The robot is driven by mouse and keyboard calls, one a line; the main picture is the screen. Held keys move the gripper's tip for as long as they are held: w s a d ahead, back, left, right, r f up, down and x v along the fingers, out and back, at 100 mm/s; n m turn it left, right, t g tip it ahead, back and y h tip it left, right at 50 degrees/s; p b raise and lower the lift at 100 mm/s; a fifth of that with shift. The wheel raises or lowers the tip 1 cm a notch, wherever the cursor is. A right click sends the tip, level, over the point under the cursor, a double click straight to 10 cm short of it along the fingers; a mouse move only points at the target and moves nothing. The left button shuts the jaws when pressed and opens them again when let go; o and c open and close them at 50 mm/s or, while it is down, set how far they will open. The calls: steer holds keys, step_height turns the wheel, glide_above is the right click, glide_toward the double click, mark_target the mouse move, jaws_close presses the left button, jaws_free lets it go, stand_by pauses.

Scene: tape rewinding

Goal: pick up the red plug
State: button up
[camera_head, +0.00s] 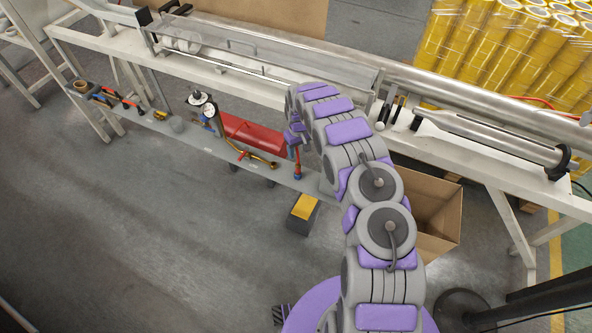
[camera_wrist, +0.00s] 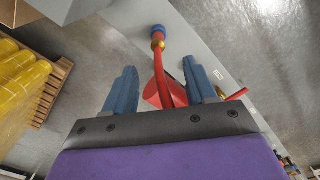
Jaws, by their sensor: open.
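A red, hose-like part ending in a brass collar and a blue cap (camera_wrist: 158,31) shows in the wrist view; I take this to be the red plug (camera_wrist: 159,63). In the head view, a red upright piece with a blue band (camera_head: 297,168) stands on the low grey shelf, just below my arm's end. My gripper (camera_wrist: 159,66) has two blue fingers spread apart, with the red part in the gap between them, as seen from the wrist. I cannot tell its depth between the fingers. The head view mostly hides my gripper behind my arm.
A red cylinder (camera_head: 252,133) and a brass-ended hose (camera_head: 258,160) lie on the grey shelf (camera_head: 165,128) to the left. A white machine frame (camera_head: 455,155) runs behind. A cardboard box (camera_head: 440,215) stands right of my arm. Grey floor is open at front left.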

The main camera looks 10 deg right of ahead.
steer(key=b, duration=0.1)
glide_above(298, 169)
steer(key=d, duration=0.2)
step_height(298, 169, down, 6)
steer(key=f, duration=0.1)
steer(key=a+f+b, duration=0.1)
steer(key=f, duration=0.1)
steer(key=shift+w+a+f, duration=0.2)
steer(key=shift+a+f, duration=0.05)
steer(key=shift+a, duration=0.1)
steer(key=shift+a+f, duration=0.25)
steer(key=f, duration=0.1)
steer(key=f+b, duration=0.1)
steer(key=f, duration=0.1)
steer(key=w+d+f+b, duration=0.1)
steer(key=shift+f, duration=0.35)
steer(key=shift+a, duration=0.4)
steer(key=shift+c, duration=0.8)
steer(key=shift+s+d, duration=0.1)
steer(key=shift+d, duration=0.15)
steer(key=c, duration=0.6)
jaws_close()
steer(key=shift+a, duration=0.15)
